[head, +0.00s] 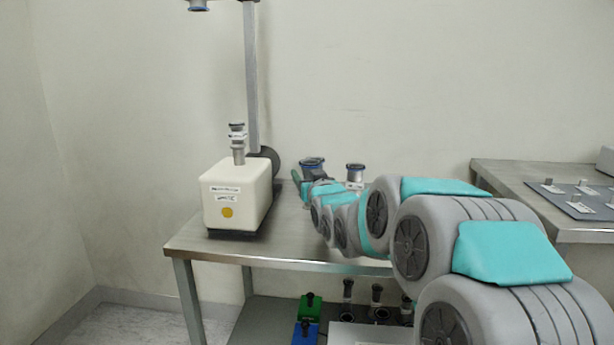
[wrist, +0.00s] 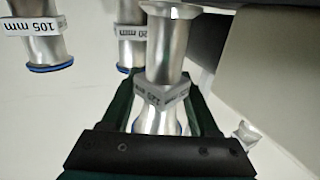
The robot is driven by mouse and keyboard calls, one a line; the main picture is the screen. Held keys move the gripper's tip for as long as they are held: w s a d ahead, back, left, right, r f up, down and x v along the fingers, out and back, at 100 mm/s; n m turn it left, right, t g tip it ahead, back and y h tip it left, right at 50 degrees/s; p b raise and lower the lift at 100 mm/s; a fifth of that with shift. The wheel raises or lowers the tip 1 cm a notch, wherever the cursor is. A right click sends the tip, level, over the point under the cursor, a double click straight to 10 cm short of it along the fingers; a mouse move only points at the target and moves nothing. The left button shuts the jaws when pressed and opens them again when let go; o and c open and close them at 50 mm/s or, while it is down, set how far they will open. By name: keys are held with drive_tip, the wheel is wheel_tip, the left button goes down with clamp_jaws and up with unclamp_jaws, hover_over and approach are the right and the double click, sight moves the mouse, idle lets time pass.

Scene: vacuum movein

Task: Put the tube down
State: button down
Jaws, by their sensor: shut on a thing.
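In the wrist view a shiny metal tube (wrist: 165,62) with a wide flange and a grey label block stands between the dark green fingers of my gripper (wrist: 163,92). The gripper is shut on it; the label is upside down and hard to read. In the head view my gripper (head: 304,188) is over the back part of the steel table (head: 210,242), largely hidden by my arm. Whether the tube touches the tabletop is hidden.
Two other labelled tubes show in the wrist view, one marked 105 mm (wrist: 38,42) and a nearer neighbour (wrist: 130,35). A cream pump box (head: 236,195) stands left. A second table (head: 540,172) is at right.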

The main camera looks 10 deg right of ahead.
drive_tip(key=shift+f+b, duration=0.35)
drive_tip(key=shift+f, duration=0.1)
drive_tip(key=shift+f, duration=0.25)
drive_tip(key=c, duration=0.6)
unclamp_jaws()
drive_tip(key=shift+o, duration=0.9)
drive_tip(key=shift+f, duration=0.3)
drive_tip(key=s+d+r, duration=0.1)
drive_tip(key=s+r, duration=0.1)
drive_tip(key=s, duration=1)
